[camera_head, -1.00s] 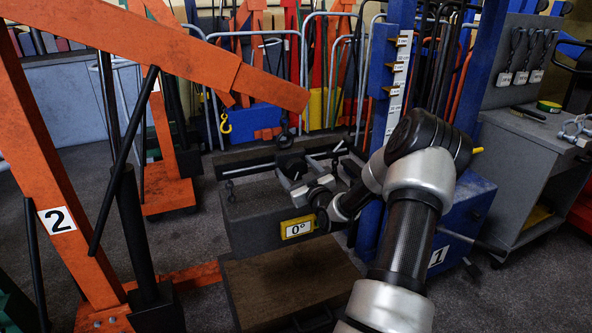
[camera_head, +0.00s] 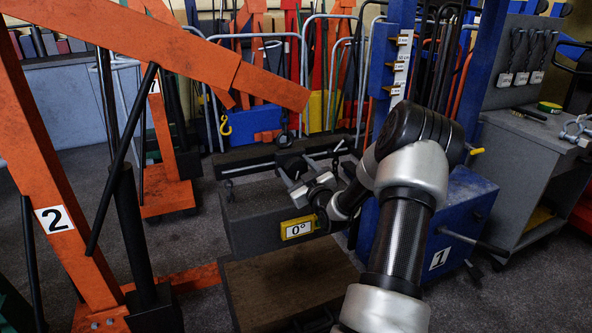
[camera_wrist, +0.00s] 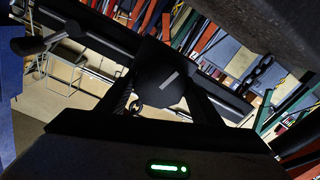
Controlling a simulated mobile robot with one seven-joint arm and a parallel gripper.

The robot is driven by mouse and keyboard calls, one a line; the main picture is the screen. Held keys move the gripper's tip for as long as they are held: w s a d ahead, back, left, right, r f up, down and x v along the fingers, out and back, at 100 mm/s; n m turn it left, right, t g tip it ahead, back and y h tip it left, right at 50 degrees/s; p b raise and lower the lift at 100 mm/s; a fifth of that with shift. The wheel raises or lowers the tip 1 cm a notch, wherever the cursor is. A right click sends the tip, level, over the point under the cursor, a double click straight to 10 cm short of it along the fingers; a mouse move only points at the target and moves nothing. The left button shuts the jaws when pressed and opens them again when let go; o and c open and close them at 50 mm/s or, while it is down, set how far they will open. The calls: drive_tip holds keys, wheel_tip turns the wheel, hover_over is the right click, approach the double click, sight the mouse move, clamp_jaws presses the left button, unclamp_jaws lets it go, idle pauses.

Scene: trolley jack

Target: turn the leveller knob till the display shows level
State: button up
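The leveller's dark round knob (camera_wrist: 165,78), with a pale mark on its face, fills the middle of the wrist view. My gripper (camera_wrist: 166,98) has a dark finger on each side of it. I cannot tell whether the fingers press on the knob. In the head view my gripper (camera_head: 318,196) reaches over the grey block, and the knob is hard to make out there. The display (camera_head: 298,228), a yellow-framed white plate on the block's front, reads 0°.
The grey block (camera_head: 258,212) is above a brown-topped platform (camera_head: 285,280). An orange crane (camera_head: 190,55) with a number 2 label stands left, its boom ending above the block. A blue press (camera_head: 455,215) labelled 1 stands just right of my arm. A grey cabinet (camera_head: 530,160) is further right.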

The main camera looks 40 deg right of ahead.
drive_tip(key=shift+o, duration=1)
drive_tip(key=p+v, duration=0.1)
drive_tip(key=v, duration=1.6)
drive_tip(key=shift+s, duration=0.25)
drive_tip(key=shift+w, duration=0.1)
